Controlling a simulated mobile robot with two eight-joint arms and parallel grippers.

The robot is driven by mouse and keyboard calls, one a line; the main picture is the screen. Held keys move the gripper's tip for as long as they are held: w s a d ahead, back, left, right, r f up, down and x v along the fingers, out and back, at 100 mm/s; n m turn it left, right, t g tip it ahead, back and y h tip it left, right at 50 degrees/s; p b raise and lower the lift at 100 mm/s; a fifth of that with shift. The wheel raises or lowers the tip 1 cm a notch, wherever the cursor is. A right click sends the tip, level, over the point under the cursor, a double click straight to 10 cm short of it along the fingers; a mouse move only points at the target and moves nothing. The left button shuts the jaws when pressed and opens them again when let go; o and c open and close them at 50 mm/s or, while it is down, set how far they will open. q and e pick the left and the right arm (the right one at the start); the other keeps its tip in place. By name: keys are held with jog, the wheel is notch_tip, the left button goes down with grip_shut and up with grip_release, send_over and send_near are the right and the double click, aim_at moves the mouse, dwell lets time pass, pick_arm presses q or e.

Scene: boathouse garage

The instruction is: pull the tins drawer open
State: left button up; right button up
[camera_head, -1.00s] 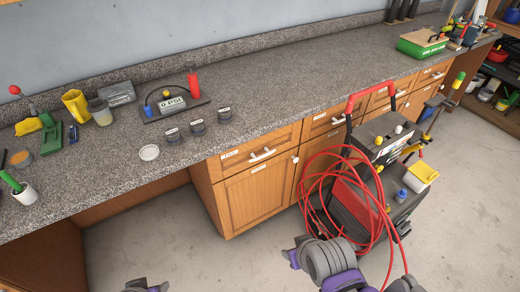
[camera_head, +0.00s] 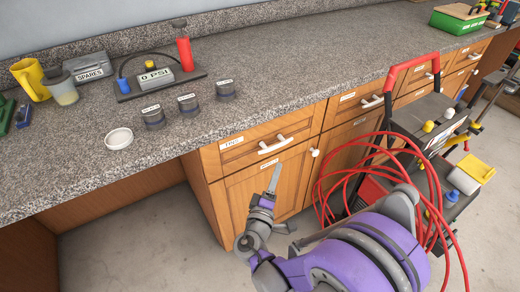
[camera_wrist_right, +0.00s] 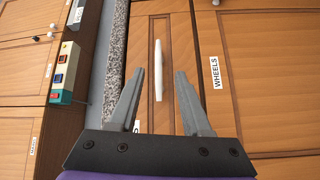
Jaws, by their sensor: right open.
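The tins drawer (camera_head: 245,146) is the wooden drawer at the left end of the cabinet, closed under the worktop, with a white label at its left. Its white bar handle (camera_head: 275,144) shows in the middle of its front. My right gripper (camera_head: 287,195) is open and empty, in front of the cupboard door just below the drawer. In the right wrist view the handle (camera_wrist_right: 158,70) appears between the two open fingers (camera_wrist_right: 161,74), apart from both. The label there is mostly hidden behind a finger. My left gripper is out of view.
Three small round tins (camera_head: 188,104) and a white lid (camera_head: 118,138) sit on the worktop above. A machine with a red handle (camera_head: 412,64) and loose red hose (camera_head: 330,180) stands close right of my right arm. A door labelled WHEELS (camera_wrist_right: 265,75) lies below the drawer.

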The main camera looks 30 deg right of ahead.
aim_at(276, 147)
jog(key=shift+n+t, duration=0.4)
jog(key=shift+t, duration=0.2)
jog(key=x, duration=0.3)
jog(key=w+a+x, duration=0.1)
jog(key=x, duration=0.3)
jog(key=b+x, duration=0.1)
jog(key=x, duration=0.3)
jog(key=shift+w+a+f, duration=0.15)
jog(key=shift+a+f, duration=0.05)
jog(key=shift+a, duration=0.1)
grip_shut()
dwell(0.4)
